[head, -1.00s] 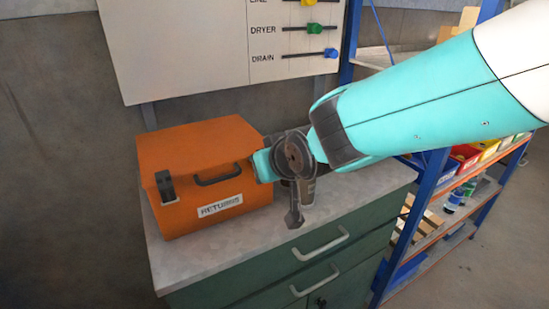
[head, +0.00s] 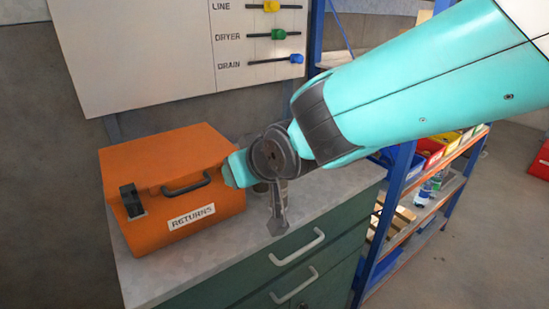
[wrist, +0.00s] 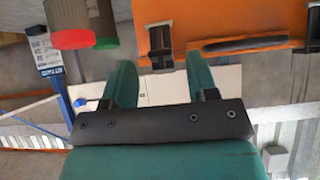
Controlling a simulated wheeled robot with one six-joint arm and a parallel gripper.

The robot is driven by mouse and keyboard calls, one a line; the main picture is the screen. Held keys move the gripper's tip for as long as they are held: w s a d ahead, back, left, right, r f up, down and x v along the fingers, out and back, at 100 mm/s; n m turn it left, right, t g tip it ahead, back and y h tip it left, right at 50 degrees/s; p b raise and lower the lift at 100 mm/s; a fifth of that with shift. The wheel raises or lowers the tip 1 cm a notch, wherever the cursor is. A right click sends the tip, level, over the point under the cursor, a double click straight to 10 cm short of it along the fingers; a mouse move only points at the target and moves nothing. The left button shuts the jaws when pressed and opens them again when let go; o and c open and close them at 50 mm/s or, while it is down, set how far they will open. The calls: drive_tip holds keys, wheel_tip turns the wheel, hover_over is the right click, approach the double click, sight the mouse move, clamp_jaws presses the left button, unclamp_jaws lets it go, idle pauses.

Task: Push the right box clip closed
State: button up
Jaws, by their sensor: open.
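The orange box (head: 170,200) with a RETURNS label stands on the grey counter, and part of it shows in the wrist view (wrist: 205,15). Its right clip (wrist: 161,45) is dark and sits on the box front beside the handle, upside down in the wrist view. I cannot tell its angle. My gripper (wrist: 160,64) is open and empty, with one green finger on either side of the clip in the picture. Contact cannot be seen. In the head view my wrist covers the box's right end and hides that clip. The left clip (head: 132,200) is visible on the front.
The grey counter (head: 150,278) tops green drawers with handles (head: 297,247). A white board (head: 140,50) with sliders hangs behind. A blue-framed shelf (head: 400,185) with bins stands right. Red-ended (wrist: 72,40) and green-ended (wrist: 105,42) items show beside the box in the wrist view.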

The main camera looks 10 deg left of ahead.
drive_tip(key=b+v, duration=0.1)
drive_tip(key=v, duration=1.2)
drive_tip(key=shift+s+d+r+b, duration=0.2)
drive_tip(key=shift+d+b, duration=0.1)
drive_tip(key=shift+b, duration=0.1)
drive_tip(key=s+d+f+t+y+b, duration=0.2)
drive_tip(key=f+y+b, duration=0.1)
drive_tip(key=f+b, duration=0.35)
drive_tip(key=s+d+f+t+y+b, duration=0.1)
drive_tip(key=d+f+t+y+b, duration=0.15)
drive_tip(key=f+b, duration=0.35)
drive_tip(key=r+p+x, duration=0.2)
drive_tip(key=p+x, duration=1)
drive_tip(key=x, duration=0.5)
drive_tip(key=shift+a+r+p, duration=0.35)
drive_tip(key=shift+a+p, duration=0.05)
drive_tip(key=shift+a, duration=0.05)
drive_tip(key=shift+s+y, duration=0.1)
drive_tip(key=shift+y, duration=0.15)
